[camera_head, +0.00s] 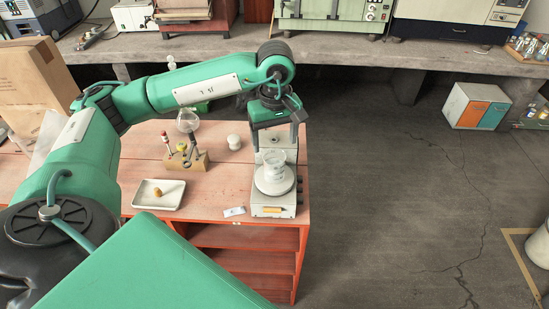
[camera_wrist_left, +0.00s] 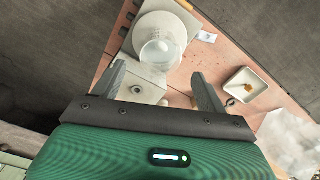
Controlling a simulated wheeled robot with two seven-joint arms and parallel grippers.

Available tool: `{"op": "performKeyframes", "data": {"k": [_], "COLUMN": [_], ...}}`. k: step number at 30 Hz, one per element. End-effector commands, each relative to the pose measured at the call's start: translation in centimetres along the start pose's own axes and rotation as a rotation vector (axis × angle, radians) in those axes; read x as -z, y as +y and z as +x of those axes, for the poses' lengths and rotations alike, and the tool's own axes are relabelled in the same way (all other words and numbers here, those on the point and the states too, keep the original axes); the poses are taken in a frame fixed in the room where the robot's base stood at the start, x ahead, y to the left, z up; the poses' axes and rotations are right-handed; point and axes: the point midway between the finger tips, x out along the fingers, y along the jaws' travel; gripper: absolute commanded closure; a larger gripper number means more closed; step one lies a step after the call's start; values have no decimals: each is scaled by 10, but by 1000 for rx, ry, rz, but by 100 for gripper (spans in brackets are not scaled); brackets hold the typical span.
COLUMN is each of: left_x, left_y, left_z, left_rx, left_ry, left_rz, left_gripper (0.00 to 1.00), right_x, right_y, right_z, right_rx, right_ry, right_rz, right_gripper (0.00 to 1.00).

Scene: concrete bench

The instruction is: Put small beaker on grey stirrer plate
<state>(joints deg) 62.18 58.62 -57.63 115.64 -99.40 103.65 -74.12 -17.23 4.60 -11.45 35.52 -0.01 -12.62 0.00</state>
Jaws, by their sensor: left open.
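The small clear glass beaker (camera_head: 274,164) stands upright on the round pale plate of the grey stirrer (camera_head: 271,211), near the bench's right end. In the left wrist view the beaker (camera_wrist_left: 158,56) rests on the round plate (camera_wrist_left: 165,22), just past the fingertips and not between them. My left gripper (camera_head: 276,148) is open and empty, pointing down over the back part of the stirrer, behind the beaker. Its two fingers (camera_wrist_left: 162,80) are spread wide in the wrist view. My right gripper is not in view.
A white tray (camera_head: 145,202) with a small brown item lies to the left. A wooden holder (camera_head: 183,162), a round flask (camera_head: 187,121) and a white jar (camera_head: 234,142) stand behind. A small white card (camera_head: 234,211) lies beside the stirrer. Bare floor lies right.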

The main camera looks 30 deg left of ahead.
Motion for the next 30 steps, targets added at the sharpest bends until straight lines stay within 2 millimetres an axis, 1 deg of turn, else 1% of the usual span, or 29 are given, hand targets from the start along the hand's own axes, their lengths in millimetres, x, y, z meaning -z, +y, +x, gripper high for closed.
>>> {"op": "performKeyframes", "data": {"k": [1,6,10,26,30], "left_x": [0,0,0,0,0], "left_y": [1,1,0,0,0], "left_z": [-7,-30,-38,-40,-40], "left_rx": [-5,-2,0,0,1], "left_ry": [2,0,1,0,0], "left_rz": [0,-1,0,0,0], "left_gripper": [25,25,25,25,25], "right_x": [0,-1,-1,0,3], "right_y": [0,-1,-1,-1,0], "right_z": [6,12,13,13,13], "right_rx": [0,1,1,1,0], "right_ry": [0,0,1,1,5], "right_rz": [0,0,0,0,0], "right_gripper": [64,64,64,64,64]}}
